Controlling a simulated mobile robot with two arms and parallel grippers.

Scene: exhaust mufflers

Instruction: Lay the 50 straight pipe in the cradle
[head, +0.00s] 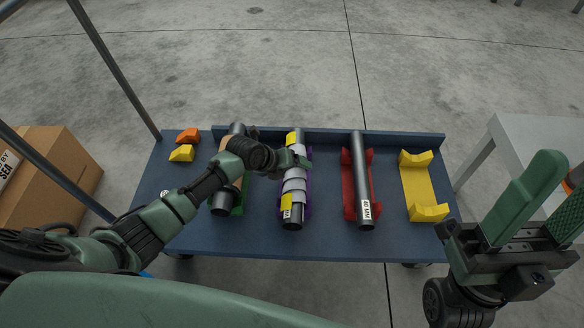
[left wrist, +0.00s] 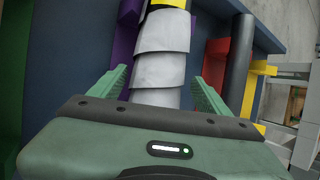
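A grey wrapped pipe with yellow ends (head: 294,188) lies in the purple cradle (head: 308,205). My left gripper (head: 293,161) is over its upper half. In the left wrist view the open fingers stand on either side of the wrapped pipe (left wrist: 160,65), with gaps visible. A dark pipe (head: 361,180) with a white label lies in the red cradle (head: 348,205). Another pipe (head: 221,206) lies in the green cradle (head: 238,208), partly hidden by my left arm. The yellow cradle (head: 418,186) is empty. I cannot surely read the size labels. My right gripper (head: 545,195) is open and empty.
The blue table (head: 335,240) has a raised back edge. Small orange (head: 188,135) and yellow (head: 182,153) blocks sit at its back left. A cardboard box (head: 50,165) stands at the left. A pale table (head: 535,140) stands at the right.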

